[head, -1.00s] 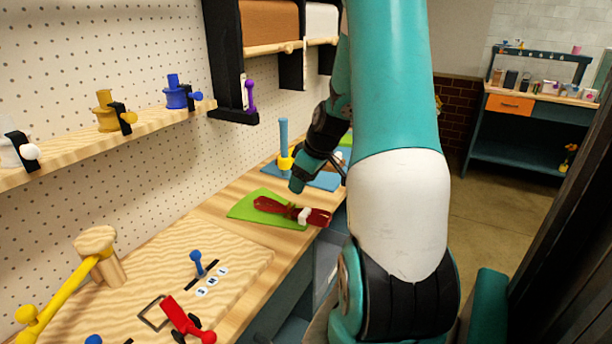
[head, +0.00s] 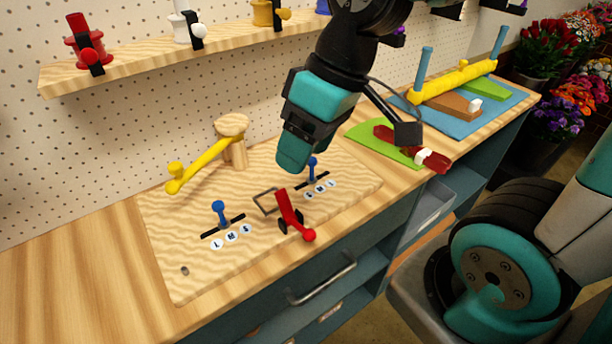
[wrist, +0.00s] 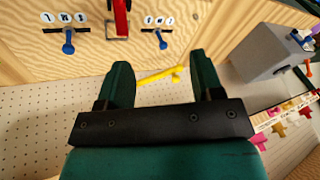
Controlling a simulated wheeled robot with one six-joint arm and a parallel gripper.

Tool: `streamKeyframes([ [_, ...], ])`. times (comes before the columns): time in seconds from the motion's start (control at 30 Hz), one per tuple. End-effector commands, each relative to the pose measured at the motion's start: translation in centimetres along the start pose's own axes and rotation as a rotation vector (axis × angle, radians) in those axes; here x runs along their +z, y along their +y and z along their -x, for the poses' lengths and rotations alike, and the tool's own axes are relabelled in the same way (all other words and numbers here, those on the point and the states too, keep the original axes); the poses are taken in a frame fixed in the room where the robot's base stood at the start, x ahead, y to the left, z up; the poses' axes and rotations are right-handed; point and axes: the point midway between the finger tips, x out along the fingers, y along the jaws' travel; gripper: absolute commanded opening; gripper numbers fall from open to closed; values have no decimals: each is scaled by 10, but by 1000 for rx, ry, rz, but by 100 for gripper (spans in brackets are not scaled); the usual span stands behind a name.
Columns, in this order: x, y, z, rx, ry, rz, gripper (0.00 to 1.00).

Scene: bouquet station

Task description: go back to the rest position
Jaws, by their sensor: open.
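My gripper (head: 293,150) hangs over the wooden board (head: 170,240) in the head view, apart from the things on it. In the wrist view my gripper (wrist: 164,80) shows two teal fingers spread apart with nothing between them in their hold. A yellow lever (wrist: 160,75) shows beyond the gap, and it also shows in the head view (head: 200,165), joined to a wooden post (head: 235,145). Two blue levers, one at the left (head: 219,212) and one at the right (head: 312,170), stand in slots marked with letters. A red lever (head: 290,212) sits between them.
A green mat (head: 365,140) with a dark red tool lies to the right. A blue mat (head: 510,100) with a yellow bar (head: 450,82) is beyond it. A shelf (head: 120,70) with coloured spools runs along the pegboard. The bench's left end (head: 60,270) is clear.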

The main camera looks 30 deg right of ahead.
Motion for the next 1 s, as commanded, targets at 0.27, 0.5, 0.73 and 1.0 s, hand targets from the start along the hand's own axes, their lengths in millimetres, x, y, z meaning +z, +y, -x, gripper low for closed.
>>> streamKeyframes([
  [0.27, 34, -65, -2, -51, -77, 79, 60],
  [0.5, 34, -66, -2, -52, -78, 77, 60],
  [0.73, 34, -65, -2, -52, -77, 77, 60],
  [1.0, 34, -65, -2, -52, -77, 77, 60],
])
